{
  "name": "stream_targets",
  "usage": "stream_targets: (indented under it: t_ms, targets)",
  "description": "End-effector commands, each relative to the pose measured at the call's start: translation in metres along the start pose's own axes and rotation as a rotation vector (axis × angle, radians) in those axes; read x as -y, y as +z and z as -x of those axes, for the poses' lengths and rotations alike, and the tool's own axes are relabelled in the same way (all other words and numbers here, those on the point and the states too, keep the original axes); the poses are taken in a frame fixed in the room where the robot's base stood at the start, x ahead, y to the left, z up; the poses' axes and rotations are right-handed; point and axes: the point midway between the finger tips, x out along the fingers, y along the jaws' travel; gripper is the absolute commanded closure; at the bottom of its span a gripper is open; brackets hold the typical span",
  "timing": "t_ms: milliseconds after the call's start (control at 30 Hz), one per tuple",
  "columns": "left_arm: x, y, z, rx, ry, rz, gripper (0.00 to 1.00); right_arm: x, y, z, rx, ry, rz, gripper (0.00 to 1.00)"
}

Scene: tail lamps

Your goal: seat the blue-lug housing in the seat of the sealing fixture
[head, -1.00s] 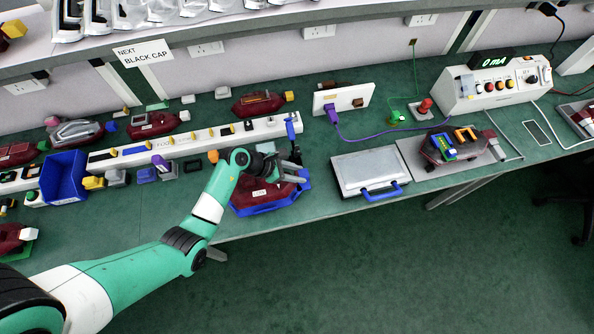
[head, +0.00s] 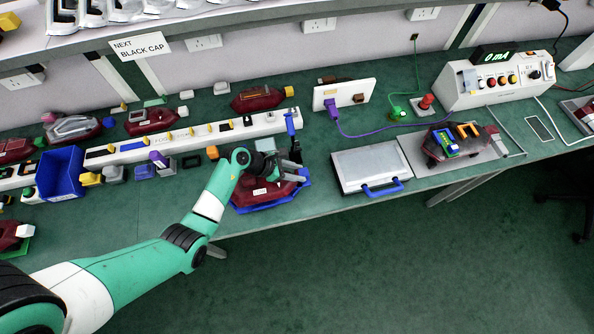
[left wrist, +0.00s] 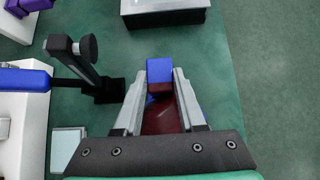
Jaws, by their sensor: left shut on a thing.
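A dark red housing (head: 258,191) is at the front of the bench, largely under my left gripper (head: 284,172). In the left wrist view, my left gripper (left wrist: 160,85) is shut on the housing's blue lug (left wrist: 160,70), with dark red body (left wrist: 160,118) below it. A blue holder edge (head: 268,207), which looks like the fixture seat, shows under and around the housing. Whether the housing rests fully down in it is hidden. A black clamp post with a round knob (left wrist: 88,62) stands just left of the jaws in the wrist view. My right gripper is not in view.
A long white rail (head: 190,137) runs behind the housing. A grey-lidded box with a blue handle (head: 370,168) stands to the right. A blue bin (head: 62,175) and several other red housings (head: 150,120) are at the left. The bench front edge is close to the housing.

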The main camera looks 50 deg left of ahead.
Motion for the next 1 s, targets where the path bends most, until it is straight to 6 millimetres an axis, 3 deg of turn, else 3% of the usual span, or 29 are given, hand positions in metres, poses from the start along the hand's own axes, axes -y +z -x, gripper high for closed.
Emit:
stream_targets:
  t_ms: [1000]
  targets:
    - [0.000,-0.011,-0.011,0.000,0.000,0.000,1.00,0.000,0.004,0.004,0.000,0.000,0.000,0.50]
